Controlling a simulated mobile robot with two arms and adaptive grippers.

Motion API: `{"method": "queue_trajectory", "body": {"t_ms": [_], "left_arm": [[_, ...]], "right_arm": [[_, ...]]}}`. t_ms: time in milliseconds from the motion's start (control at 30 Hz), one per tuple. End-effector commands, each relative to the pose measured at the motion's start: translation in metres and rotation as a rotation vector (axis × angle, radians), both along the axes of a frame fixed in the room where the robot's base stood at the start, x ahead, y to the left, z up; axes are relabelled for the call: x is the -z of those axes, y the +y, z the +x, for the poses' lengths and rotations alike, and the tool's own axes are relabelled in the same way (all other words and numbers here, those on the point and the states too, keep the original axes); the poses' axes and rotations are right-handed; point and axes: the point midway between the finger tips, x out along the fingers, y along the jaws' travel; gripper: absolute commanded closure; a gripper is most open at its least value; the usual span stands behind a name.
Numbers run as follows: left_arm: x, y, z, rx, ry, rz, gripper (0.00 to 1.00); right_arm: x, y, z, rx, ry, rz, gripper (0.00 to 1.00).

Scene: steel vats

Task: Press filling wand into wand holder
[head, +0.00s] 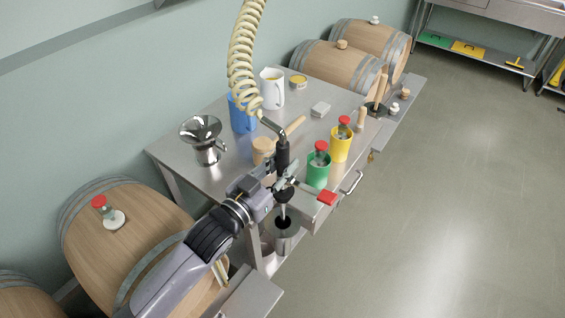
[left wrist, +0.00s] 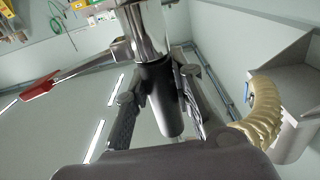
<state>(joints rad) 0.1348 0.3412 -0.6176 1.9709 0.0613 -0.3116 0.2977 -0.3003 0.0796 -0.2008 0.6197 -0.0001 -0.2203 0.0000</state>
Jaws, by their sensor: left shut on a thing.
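The filling wand (head: 283,154) hangs on a coiled cream hose (head: 243,60), with a black grip and a red-ended lever (head: 327,197). My left gripper (head: 282,186) is shut on the wand near the table's front edge. In the left wrist view the fingers (left wrist: 160,108) stand either side of its black grip (left wrist: 158,85); the red lever end (left wrist: 38,88) is at left. The wand holder seems to be the steel cylinder (head: 287,244) with a dark opening below the gripper. The wand's lower end points down at this opening; I cannot tell whether it is inside. My right gripper is out of view.
On the steel table (head: 225,172) stand a funnel vessel (head: 204,135), a blue container (head: 240,118), a white jug (head: 272,88), a green cup (head: 319,170) and a yellow cup (head: 341,146). A barrel (head: 130,225) lies at left. Open floor (head: 430,210) is at right.

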Motion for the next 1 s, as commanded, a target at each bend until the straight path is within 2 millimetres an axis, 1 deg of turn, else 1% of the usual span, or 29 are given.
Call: {"method": "queue_trajectory", "body": {"t_ms": [100,1000], "left_arm": [[0.006,0.000,0.000,0.000,-0.004,-0.003,1.00],[0.050,0.000,0.000,0.000,-0.004,-0.002,1.00]], "right_arm": [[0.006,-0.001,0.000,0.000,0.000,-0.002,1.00],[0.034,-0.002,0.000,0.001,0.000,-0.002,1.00]]}}
